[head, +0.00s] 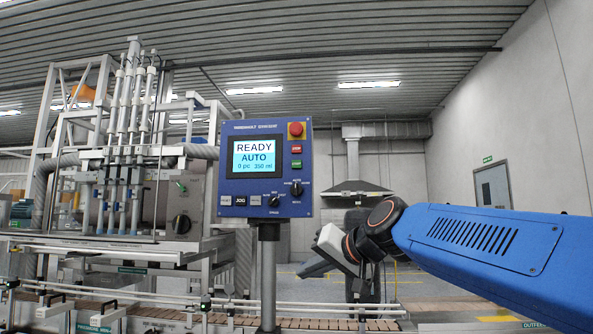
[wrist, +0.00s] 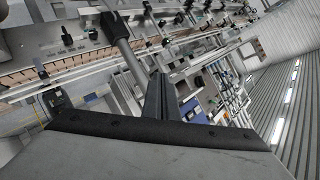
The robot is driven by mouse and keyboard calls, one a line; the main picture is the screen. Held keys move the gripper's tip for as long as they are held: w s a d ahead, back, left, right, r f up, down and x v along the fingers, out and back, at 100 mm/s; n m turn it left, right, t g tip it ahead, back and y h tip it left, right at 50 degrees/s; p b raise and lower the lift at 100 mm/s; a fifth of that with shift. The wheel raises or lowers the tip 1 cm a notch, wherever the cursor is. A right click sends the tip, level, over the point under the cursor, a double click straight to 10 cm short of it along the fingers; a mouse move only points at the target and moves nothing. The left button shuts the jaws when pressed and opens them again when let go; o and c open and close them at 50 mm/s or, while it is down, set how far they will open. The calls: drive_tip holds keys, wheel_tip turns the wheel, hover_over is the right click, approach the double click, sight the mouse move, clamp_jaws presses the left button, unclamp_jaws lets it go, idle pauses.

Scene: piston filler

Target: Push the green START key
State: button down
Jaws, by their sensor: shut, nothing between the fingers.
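The green START key (head: 296,163) is on the right side of the blue control panel (head: 240,190), below a red STOP key (head: 296,149). The panel's screen (head: 254,157) reads READY, AUTO, 0 pc, 350 ml. My gripper (head: 304,271) is below and to the right of the panel in the head view, apart from the key, with its dark fingers pointing left and down. The fingers also show in the wrist view (wrist: 160,96), closed together and empty. I cannot make out the green key in the wrist view.
A red emergency-stop knob (head: 296,130) is above the keys, and a black selector (head: 296,188) is below. The panel stands on a grey post (head: 268,285). A conveyor (head: 340,323) runs along the front; filler machinery (head: 130,150) is on the left.

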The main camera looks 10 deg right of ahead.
sight(299, 162)
drive_tip(key=w+r+m+t+y, duration=0.1)
drive_tip(key=w+r, duration=0.4)
drive_tip(key=r, duration=0.5)
drive_tip(key=w+r+m+t, duration=0.1)
drive_tip(key=w+r+t, duration=0.2)
drive_tip(key=r, duration=0.7)
drive_tip(key=w+r+m+t+y, duration=0.1)
drive_tip(key=w+r+m+t, duration=0.1)
drive_tip(key=w+r, duration=0.6)
wheel_tip(299, 162, up, 2)
drive_tip(key=shift+d+r+t+y, duration=0.15)
drive_tip(key=shift+d+t+y, duration=0.15)
drive_tip(key=shift+d+t, duration=0.1)
drive_tip(key=shift+w, duration=0.25)
drive_tip(key=shift+w+d, duration=0.5)
drive_tip(key=shift+w, duration=0.85)
drive_tip(key=shift+w+d, duration=0.45)
drive_tip(key=shift+w, duration=0.85)
drive_tip(key=shift+w+d, duration=0.5)
drive_tip(key=shift+w, duration=0.85)
drive_tip(key=shift+w, duration=0.15)
drive_tip(key=shift+w+d, duration=0.15)
drive_tip(key=shift+w, duration=0.1)
